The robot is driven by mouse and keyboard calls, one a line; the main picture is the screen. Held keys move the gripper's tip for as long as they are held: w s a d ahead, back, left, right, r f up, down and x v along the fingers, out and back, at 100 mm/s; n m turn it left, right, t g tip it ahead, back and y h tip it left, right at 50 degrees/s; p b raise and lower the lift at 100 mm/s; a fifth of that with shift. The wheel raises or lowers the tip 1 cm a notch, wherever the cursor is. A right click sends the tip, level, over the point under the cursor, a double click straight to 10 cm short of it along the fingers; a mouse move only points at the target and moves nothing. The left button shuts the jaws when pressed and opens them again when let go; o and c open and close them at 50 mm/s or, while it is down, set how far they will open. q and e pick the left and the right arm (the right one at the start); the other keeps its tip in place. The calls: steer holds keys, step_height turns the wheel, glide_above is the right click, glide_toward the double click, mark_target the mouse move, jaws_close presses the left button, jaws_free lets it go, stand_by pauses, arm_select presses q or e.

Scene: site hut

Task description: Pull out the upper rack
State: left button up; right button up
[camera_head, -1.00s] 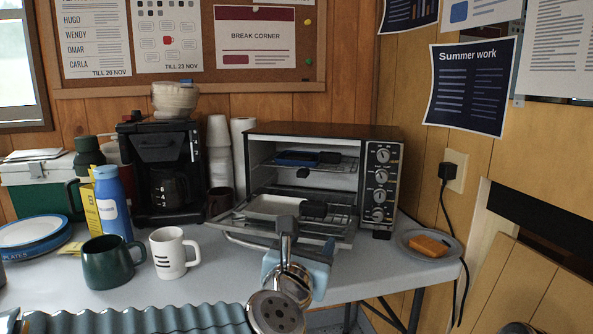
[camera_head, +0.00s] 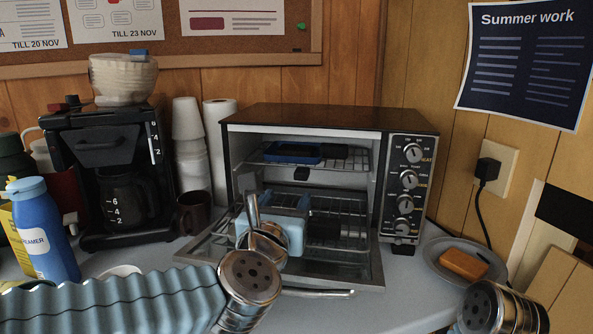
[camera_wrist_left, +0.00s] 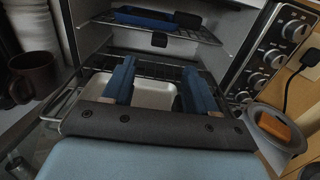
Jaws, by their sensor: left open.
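The toaster oven (camera_head: 310,116) stands with its door (camera_head: 340,272) folded down. The upper rack (camera_head: 362,162) is inside it and carries a blue tray (camera_head: 292,152) with a dark handle. A small black tab (camera_head: 301,173) hangs at the rack's front edge; it also shows in the left wrist view (camera_wrist_left: 159,40). My left gripper (camera_wrist_left: 158,68) is open and empty, in front of the oven and lower than the upper rack, apart from the tab. In the head view its light blue body (camera_head: 282,212) hides part of the lower rack (camera_head: 348,206). My right gripper is out of view.
A pale tray (camera_wrist_left: 150,93) sits on the lower rack beneath my fingers. A coffee maker (camera_head: 103,165) and a brown mug (camera_head: 193,213) stand left of the oven. A plate (camera_head: 440,250) with an orange block (camera_head: 463,264) is on the right.

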mark_target(300, 174)
arm_select(q)
steer(key=w+p, duration=0.1)
steer(key=w, duration=0.3)
steer(key=w+d, duration=0.1)
steer(key=w, duration=0.3)
steer(key=w+d+p, duration=0.1)
steer(key=w, duration=0.4)
steer(key=shift+d+p, duration=0.25)
steer(key=shift+p, duration=0.05)
steer(key=shift+s, duration=0.1)
jaws_close()
